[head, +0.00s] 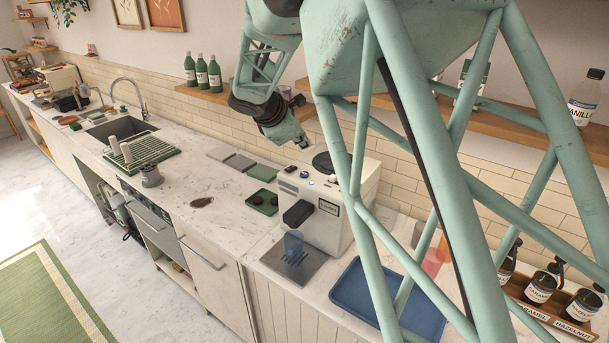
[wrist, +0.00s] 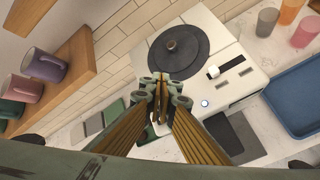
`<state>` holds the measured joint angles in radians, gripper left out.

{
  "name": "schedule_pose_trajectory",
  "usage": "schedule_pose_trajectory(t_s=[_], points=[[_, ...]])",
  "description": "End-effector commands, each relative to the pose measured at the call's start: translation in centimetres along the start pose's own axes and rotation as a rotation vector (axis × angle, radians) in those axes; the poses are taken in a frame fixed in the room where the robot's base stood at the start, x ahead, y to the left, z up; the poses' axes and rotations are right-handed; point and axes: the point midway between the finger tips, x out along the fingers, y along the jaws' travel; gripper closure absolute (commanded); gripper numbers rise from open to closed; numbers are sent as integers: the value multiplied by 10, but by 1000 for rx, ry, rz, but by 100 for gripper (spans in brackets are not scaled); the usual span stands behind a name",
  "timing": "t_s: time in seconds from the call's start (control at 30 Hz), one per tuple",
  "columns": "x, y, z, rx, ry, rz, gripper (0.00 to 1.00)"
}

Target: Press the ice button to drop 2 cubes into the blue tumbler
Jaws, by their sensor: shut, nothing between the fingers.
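The white ice machine (head: 325,215) stands on the counter, with a black round lid (wrist: 178,48) on its top. On the top by the front edge, a small round button with a blue-lit ring (wrist: 205,103) and a dark switch with a white knob (wrist: 213,72) show in the wrist view. The translucent blue tumbler (head: 293,247) stands upright on the grey drip tray (head: 305,268), under the black spout (head: 297,213). I cannot make it out in the wrist view. My gripper (head: 302,144) is shut and empty above the machine's top. Its fingertips (wrist: 161,88) show left of the button.
A blue tray (head: 350,290) lies right of the machine, with coloured cups (wrist: 305,32) behind it. A green tray (head: 262,202) lies to its left. A wooden shelf (wrist: 65,75) with several mugs is on the wall near my gripper. The counter further left has free room.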

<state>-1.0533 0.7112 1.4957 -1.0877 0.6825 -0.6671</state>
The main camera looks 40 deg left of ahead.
Motion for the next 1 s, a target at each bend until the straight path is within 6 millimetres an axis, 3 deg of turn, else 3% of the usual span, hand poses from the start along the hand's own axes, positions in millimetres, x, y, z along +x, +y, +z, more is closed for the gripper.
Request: schedule_pose_trajectory(t_s=[1.0], points=[[53,-39,-39,0,0,0,100]])
